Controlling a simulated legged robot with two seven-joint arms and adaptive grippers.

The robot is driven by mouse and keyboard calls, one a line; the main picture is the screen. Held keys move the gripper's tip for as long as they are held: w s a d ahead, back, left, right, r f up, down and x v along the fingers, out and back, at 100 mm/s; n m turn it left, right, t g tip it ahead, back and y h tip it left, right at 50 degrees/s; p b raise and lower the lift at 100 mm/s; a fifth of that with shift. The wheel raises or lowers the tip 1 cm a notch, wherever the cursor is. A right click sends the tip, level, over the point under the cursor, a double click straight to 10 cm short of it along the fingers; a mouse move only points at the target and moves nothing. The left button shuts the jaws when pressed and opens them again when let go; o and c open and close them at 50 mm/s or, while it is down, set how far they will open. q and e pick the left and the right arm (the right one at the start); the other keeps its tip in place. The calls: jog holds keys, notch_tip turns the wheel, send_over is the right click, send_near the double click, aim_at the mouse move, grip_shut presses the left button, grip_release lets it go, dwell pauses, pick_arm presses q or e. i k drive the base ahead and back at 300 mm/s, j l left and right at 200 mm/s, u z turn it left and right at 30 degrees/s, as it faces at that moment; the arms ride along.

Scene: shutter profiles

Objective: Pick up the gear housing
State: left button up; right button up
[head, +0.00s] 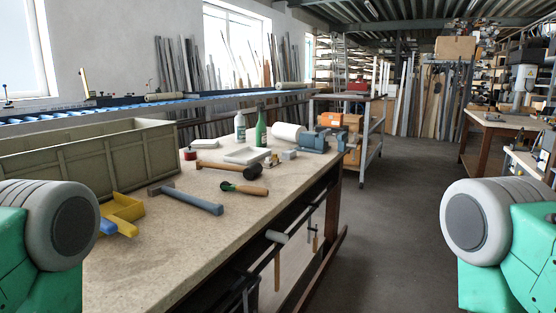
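I cannot make out a gear housing for certain in the head view. Small grey block-like parts (289,155) sit on the workbench (150,250) by the vise, too small to identify. Neither of my grippers is in view. Only green and grey links of my two arms show, at the left and right edges.
A large olive crate (146,152) stands on the bench's left. A hammer (190,201), a mallet (229,169), a yellow piece (122,212), a green bottle (261,127) and a blue-grey vise (321,139) are on the bench. The floor (400,220) right of the bench is clear.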

aim_at(288, 154)
jog(key=i+l+z, duration=0.35)
jog(key=i, duration=0.2)
jog(key=i+l+z, duration=0.4)
jog(key=i, duration=0.2)
jog(key=i+z, duration=0.35)
jog(key=i, duration=0.25)
jog(key=i+l+u, duration=0.1)
jog(key=i+u, duration=0.25)
jog(key=i, duration=0.2)
jog(key=i+l+u, duration=0.25)
jog(key=i+u, duration=0.15)
jog(key=i+l+u, duration=0.35)
jog(key=i, duration=0.2)
